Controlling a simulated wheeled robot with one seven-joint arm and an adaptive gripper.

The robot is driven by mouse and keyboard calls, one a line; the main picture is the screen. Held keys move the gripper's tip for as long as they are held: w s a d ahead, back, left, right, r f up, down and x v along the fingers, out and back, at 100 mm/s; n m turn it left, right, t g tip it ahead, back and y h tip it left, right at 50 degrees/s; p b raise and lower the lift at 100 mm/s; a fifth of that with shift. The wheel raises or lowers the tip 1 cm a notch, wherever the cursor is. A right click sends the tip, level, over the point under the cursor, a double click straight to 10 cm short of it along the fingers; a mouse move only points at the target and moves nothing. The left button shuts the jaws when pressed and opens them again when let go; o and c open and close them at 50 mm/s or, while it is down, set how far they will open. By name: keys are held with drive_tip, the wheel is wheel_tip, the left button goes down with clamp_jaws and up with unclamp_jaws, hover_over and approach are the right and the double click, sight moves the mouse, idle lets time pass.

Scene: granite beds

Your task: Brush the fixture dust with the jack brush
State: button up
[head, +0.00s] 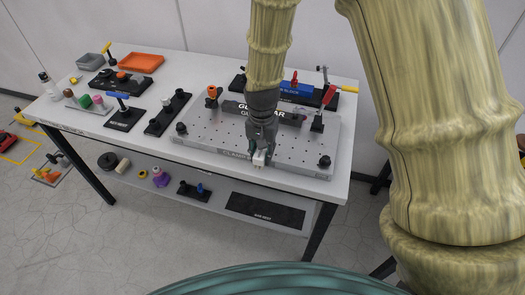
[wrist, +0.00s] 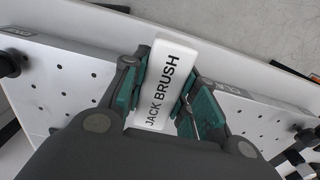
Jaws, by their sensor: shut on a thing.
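My gripper (head: 260,152) is over the front edge of the grey perforated fixture plate (head: 215,140) on the white table. In the wrist view my gripper (wrist: 165,95) is shut on the jack brush (wrist: 168,72), a white block lettered "JACK BRUSH". The brush's white lower end (head: 260,159) shows below the fingers in the head view. I cannot tell whether it touches the plate. The plate also shows in the wrist view (wrist: 60,85) on both sides of the gripper. I cannot make out any dust; my gripper and arm hide part of the plate.
Black knobs (head: 324,162) stand at the plate corners, and clamps with red and orange handles (head: 328,96) stand on it. A dark block (head: 245,108) lies behind my gripper. Trays and tools, including an orange tray (head: 141,63), fill the table's left. A lower shelf (head: 215,190) holds more parts.

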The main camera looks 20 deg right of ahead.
drive_tip(key=shift+f, duration=0.3)
drive_tip(key=shift+w+d+r+p, duration=0.1)
drive_tip(key=shift+w+d+p, duration=0.05)
drive_tip(key=shift+w+d, duration=0.3)
drive_tip(key=shift+w+d+p, duration=0.15)
drive_tip(key=shift+w+d, duration=0.1)
drive_tip(key=shift+w, duration=0.3)
drive_tip(key=shift+s+a, duration=0.7)
drive_tip(key=shift+s, duration=0.35)
drive_tip(key=shift+w+d+p, duration=0.5)
drive_tip(key=shift+w+d, duration=0.2)
drive_tip(key=shift+w, duration=0.3)
drive_tip(key=shift+s+a+f, duration=0.2)
drive_tip(key=shift+s+a, duration=0.5)
drive_tip(key=shift+s, duration=0.35)
drive_tip(key=shift+w+d+r+p, duration=0.1)
drive_tip(key=shift+w+d+p, duration=0.2)
drive_tip(key=shift+w, duration=0.25)
drive_tip(key=shift+w+d+p, duration=0.15)
drive_tip(key=shift+w+d, duration=0.25)
drive_tip(key=shift+w, duration=0.1)
drive_tip(key=shift+s+a+r+p, duration=0.1)
drive_tip(key=shift+s+a+p, duration=0.05)
drive_tip(key=shift+s+a, duration=0.3)
drive_tip(key=shift+s+a+p, duration=0.15)
drive_tip(key=shift+s+a, duration=0.1)
drive_tip(key=shift+s, duration=0.3)
